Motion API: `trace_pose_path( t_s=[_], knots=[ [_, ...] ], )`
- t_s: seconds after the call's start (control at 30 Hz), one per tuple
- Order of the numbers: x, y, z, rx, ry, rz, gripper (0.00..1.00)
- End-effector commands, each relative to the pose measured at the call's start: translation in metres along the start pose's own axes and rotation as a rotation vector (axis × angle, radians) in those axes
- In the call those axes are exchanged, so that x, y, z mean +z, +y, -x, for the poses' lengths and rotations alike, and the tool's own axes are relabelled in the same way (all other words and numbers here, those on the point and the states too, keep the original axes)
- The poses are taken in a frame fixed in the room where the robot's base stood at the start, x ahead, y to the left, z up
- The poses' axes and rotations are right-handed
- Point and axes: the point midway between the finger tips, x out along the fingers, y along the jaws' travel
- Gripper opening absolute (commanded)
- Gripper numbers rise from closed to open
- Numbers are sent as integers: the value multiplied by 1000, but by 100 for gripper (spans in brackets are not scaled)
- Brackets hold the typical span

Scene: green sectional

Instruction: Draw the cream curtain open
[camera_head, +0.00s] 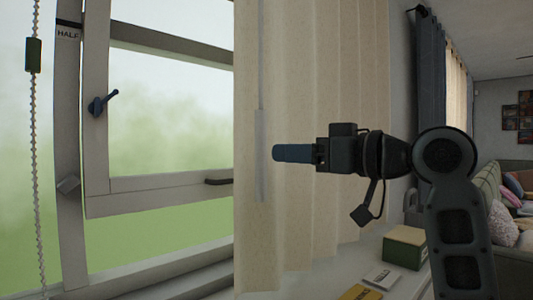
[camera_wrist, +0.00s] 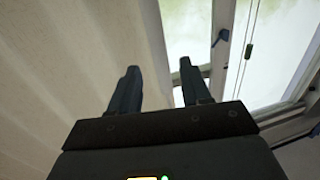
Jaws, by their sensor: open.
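The cream curtain (camera_head: 335,60) hangs in pleats over the right part of the window in the head view. A thin grey wand (camera_head: 261,150) with a thicker lower end hangs near its left edge. My gripper (camera_head: 276,152) points left in front of the curtain, its blue fingertips a little right of the wand in the picture. In the wrist view the curtain (camera_wrist: 60,70) fills the left side. The open fingers of my gripper (camera_wrist: 160,72) reach toward the curtain's edge, with nothing clearly held between them. I cannot tell whether they touch the cloth.
The window (camera_head: 150,120) is uncovered at left, with a blue handle (camera_head: 100,103) and a beaded cord (camera_head: 38,150). Below the curtain, a green box (camera_head: 404,246) and a yellow book (camera_head: 361,292) lie on a white surface. A green sofa (camera_head: 482,200) stands at right.

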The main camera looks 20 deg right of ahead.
Motion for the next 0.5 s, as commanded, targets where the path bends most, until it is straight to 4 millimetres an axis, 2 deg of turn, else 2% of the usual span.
trace_pose_path(
  t_s=[0.17,0.5],
  knots=[
    [-3,-1,-11,-6,-5,6,48],
    [-3,-1,-61,-5,-4,6,48]
  ],
)
